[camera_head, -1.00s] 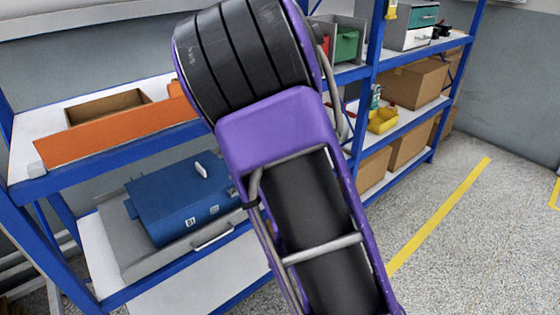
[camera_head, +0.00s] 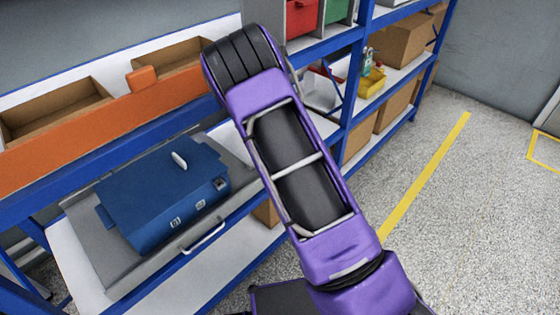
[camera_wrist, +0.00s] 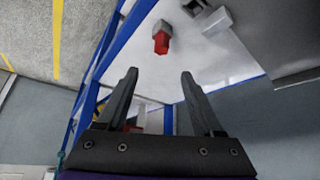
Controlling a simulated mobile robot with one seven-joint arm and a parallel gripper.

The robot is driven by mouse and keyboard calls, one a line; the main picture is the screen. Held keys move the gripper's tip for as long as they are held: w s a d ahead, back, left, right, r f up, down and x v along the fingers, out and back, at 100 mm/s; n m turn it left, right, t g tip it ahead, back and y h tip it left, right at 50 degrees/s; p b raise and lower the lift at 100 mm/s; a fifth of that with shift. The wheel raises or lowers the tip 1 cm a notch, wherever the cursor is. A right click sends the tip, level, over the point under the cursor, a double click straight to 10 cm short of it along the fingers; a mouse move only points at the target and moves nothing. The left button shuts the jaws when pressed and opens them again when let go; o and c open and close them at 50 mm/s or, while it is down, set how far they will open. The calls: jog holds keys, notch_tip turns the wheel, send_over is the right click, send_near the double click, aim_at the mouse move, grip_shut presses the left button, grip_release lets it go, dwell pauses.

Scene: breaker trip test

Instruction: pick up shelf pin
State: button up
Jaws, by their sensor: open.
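My gripper (camera_wrist: 159,74) shows in the wrist view with its two dark fingers spread apart and nothing between them. Beyond the fingertips a small red piece with a grey block (camera_wrist: 161,42) is seen against a pale shelf surface (camera_wrist: 215,60). I cannot tell whether it is the shelf pin, and no other thing is clearly a shelf pin. In the head view my purple arm hides part of the shelving, and my gripper does not show there.
Blue-framed shelving (camera_head: 352,110) holds an orange-fronted tray (camera_head: 110,133), a blue box (camera_head: 165,190) on a grey drawer with a handle, a yellow bin (camera_head: 371,83) and cardboard boxes (camera_head: 403,40). Open speckled floor (camera_head: 480,200) lies at the right.

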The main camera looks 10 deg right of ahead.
jog(key=b+x, duration=0.1)
jog(key=x, duration=0.8)
jog(key=shift+w+d+f, duration=0.1)
jog(key=shift+w+f, duration=0.05)
jog(key=shift+f, duration=0.15)
jog(key=x, duration=0.4)
jog(key=shift+s+f+b, duration=0.25)
jog(key=shift+f+b, duration=0.15)
jog(key=shift+w+f, duration=0.2)
jog(key=shift+f, duration=0.1)
grip_shut()
